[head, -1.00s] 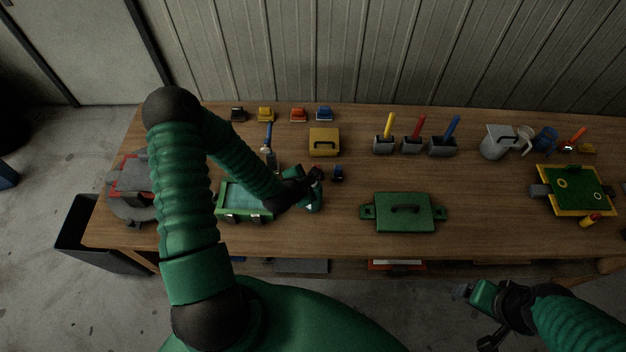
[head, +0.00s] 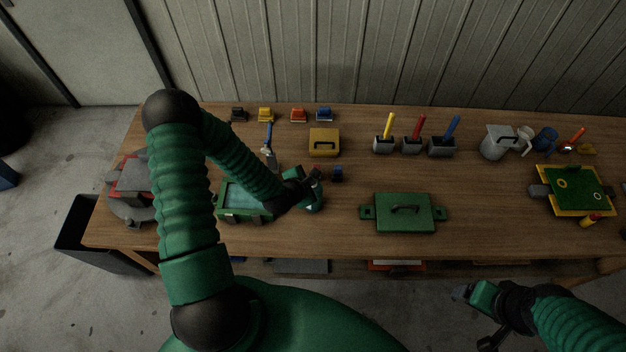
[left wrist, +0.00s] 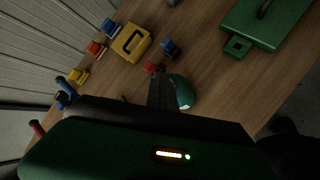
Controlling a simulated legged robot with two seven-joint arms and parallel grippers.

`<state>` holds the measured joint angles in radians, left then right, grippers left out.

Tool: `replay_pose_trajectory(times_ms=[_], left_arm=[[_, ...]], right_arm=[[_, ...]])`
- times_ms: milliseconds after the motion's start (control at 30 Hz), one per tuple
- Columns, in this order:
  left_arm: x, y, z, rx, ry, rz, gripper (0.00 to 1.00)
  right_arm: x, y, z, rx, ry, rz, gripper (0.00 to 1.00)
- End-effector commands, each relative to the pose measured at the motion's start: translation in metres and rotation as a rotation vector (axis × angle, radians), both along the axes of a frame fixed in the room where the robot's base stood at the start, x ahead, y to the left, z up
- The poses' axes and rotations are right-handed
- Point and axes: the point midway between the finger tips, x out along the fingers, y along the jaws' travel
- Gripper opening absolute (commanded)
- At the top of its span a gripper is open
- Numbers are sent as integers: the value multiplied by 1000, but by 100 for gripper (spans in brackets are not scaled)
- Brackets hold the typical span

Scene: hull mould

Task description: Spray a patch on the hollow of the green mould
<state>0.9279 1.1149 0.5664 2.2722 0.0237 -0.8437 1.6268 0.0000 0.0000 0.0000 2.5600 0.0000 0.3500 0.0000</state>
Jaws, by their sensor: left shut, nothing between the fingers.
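The green mould (head: 221,214), an open-topped block with a pale hollow and clasps on its front, is at the left of the bench, partly behind my left arm. A small teal-green rounded item (left wrist: 184,92) is just beyond my left fingers; it also shows in the head view (head: 316,204). A small red part (left wrist: 150,67) shows by the fingertips. My left gripper (left wrist: 160,76) is shut and empty beside them; whether it touches them I cannot tell. My right gripper (head: 467,310) hangs off the bench's front edge, its jaws unclear.
A green lid-like block with a handle (head: 404,226) lies mid-bench. A blue-topped pot (head: 338,174) and a yellow handled block (head: 324,143) are near my left gripper. Several holders stand behind. A yellow-framed green board (head: 575,192) is at right. Bare wood lies between.

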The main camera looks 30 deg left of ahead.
Motion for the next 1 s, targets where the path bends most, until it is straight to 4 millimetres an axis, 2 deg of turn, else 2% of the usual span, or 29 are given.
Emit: replay_pose_trajectory(times_ms=[67, 533, 1000], left_arm=[[-4, -2, 0, -7, 12, -1, 0], [-2, 0, 59, -2, 3, 1, 0], [-1, 0, 60, -1, 1, 1, 0]], right_arm=[[0, 0, 3, 0, 0, 0, 79], [0, 0, 52, 0, 0, 0, 79], [0, 0, 52, 0, 0, 0, 79]])
